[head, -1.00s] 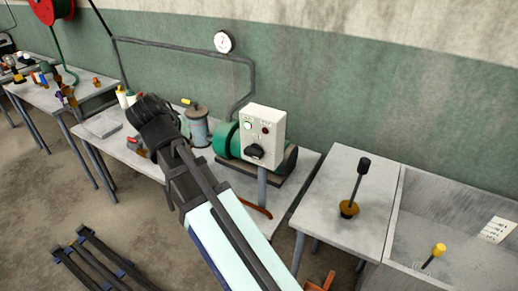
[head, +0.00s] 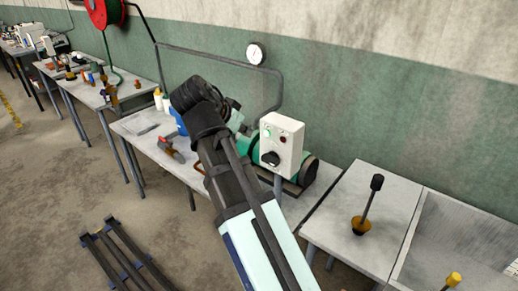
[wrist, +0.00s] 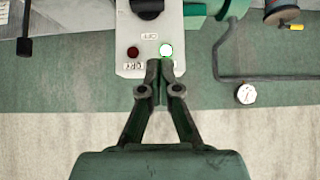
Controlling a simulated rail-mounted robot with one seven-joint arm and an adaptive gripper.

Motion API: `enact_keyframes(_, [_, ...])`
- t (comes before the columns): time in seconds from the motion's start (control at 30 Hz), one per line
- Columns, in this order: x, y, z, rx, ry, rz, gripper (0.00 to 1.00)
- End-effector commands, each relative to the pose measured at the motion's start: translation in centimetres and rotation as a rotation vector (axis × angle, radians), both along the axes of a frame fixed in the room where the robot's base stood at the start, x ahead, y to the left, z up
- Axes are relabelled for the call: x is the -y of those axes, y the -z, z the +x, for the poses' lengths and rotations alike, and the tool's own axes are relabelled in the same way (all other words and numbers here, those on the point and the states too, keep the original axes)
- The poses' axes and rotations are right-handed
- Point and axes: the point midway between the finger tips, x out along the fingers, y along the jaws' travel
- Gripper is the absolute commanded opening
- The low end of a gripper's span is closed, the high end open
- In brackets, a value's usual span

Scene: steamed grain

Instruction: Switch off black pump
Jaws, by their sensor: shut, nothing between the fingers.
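A white control box (head: 288,139) stands on a post in front of a green machine with a dark end (head: 308,170) on the bench. In the wrist view the box (wrist: 122,30) appears upside down, with a black rotary knob (wrist: 147,8), a dark red button or lamp (wrist: 133,51) and a brightly lit green one (wrist: 166,50). My gripper (wrist: 160,64) is shut and empty, its fingertips overlapping the box edge close to the green light. Contact cannot be told. In the head view my wrist is left of the box and the fingertips are not clear.
A pressure gauge (head: 256,54) and dark pipe are on the wall behind. A side table (head: 345,215) to the right holds an upright black-handled lever (head: 371,202). Bottles and tools lie on the bench's left. A black rack (head: 125,262) lies on the floor, with clear floor further left.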

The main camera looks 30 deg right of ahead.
Motion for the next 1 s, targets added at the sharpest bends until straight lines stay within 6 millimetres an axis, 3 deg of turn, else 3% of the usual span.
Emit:
enact_keyframes(0.27, [1.6,1.6,0.6,-0.003,0.001,0.0,0.0])
enact_keyframes(0.73, [6.7,7.3,2.8,-0.004,0.001,0.001,0.0])
enact_keyframes(1.0, [6.4,10.1,2.8,-0.003,-0.001,0.0,0.0])
